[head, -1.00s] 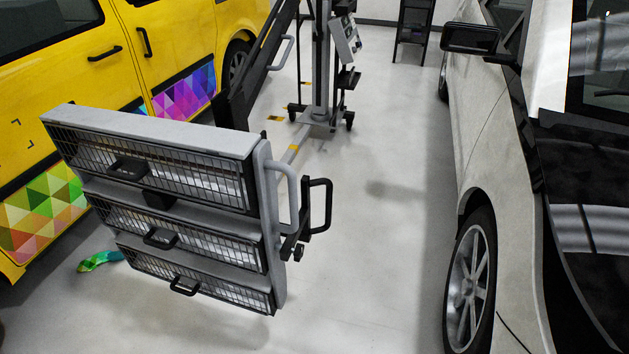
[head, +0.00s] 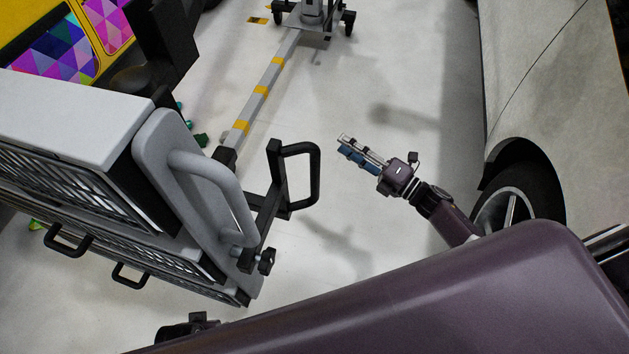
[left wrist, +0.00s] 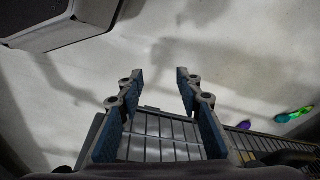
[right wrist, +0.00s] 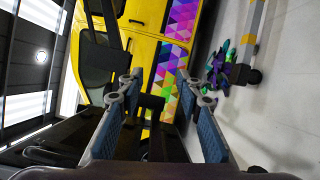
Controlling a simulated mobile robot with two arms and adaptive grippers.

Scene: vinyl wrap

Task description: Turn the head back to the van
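The yellow van (head: 60,45) with its multicoloured triangle wrap shows only in the top left corner of the head view. The right wrist view also shows its yellow side and wrap (right wrist: 172,70), beyond the gripper. My right gripper (head: 362,153) is over the floor between the lamp panel and the white car. Its fingers are apart and empty in the right wrist view (right wrist: 156,82). My left gripper (left wrist: 154,75) is open, with nothing between its fingers. I cannot make it out clearly in the head view.
A grey heat-lamp panel (head: 65,110) with handles fills the left of the head view. Its wheeled stand (head: 312,15) is at the top. The white car (head: 545,80) is on the right. Colourful scraps (right wrist: 220,70) lie on the floor. Bare floor lies between.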

